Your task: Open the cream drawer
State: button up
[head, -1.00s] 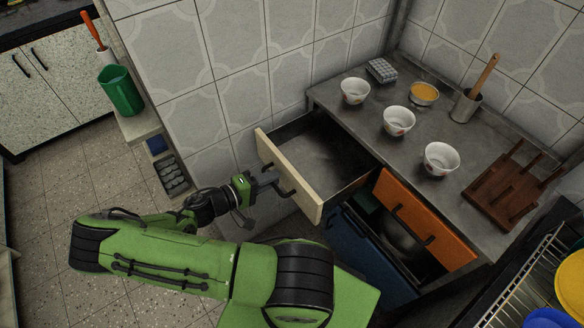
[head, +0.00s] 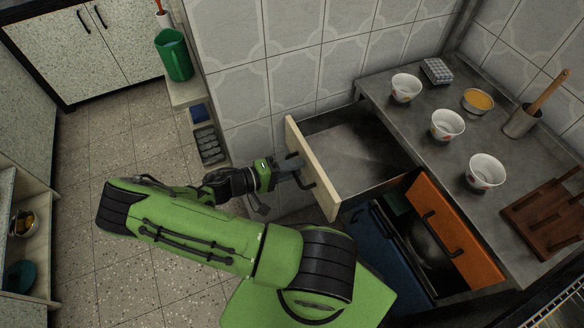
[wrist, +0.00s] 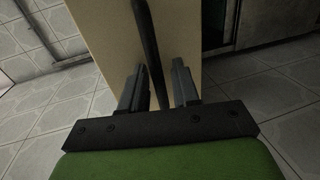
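The cream drawer (head: 313,170) is pulled well out of the counter, and its grey inside looks empty. Its dark bar handle (head: 304,180) is on the front face. My gripper (head: 290,165) is at this handle. In the wrist view, the handle (wrist: 147,40) runs between the two separated fingers of my gripper (wrist: 157,85), with the cream front (wrist: 105,35) behind. The bar is nearer the left finger, and a gap shows by the right one. The contact itself is not clear.
An orange drawer (head: 455,230), also open, and a blue front (head: 370,245) are beside and below. Three white bowls (head: 447,125) stand on the counter (head: 395,115). A green jug (head: 175,55) is on a ledge at left. The tiled floor (head: 110,145) at left is clear.

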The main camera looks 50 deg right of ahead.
jog(key=p+v, duration=0.2)
jog(key=v, duration=1.3)
jog(key=shift+w+a, duration=0.25)
jog(key=shift+a, duration=0.05)
jog(key=shift+r, duration=0.15)
jog(key=s+a+r+n+t+y+p, duration=0.1)
jog(key=s+r+t+y, duration=0.3)
jog(key=r, duration=0.6)
jog(key=s+a+r+n+t+y+p, duration=0.2)
jog(key=s+r+y, duration=0.3)
jog(key=r, duration=0.6)
jog(key=s+a+r+n+t+y+p, duration=0.1)
jog(key=s+r+t+y, duration=0.4)
jog(key=r, duration=0.5)
jog(key=a+p, duration=0.1)
jog(key=p, duration=0.1)
jog(key=shift+a+r+n+t+p, duration=0.2)
jog(key=shift+r+n+t+p, duration=0.1)
jog(key=shift+r, duration=0.1)
jog(key=shift+w+d, duration=0.1)
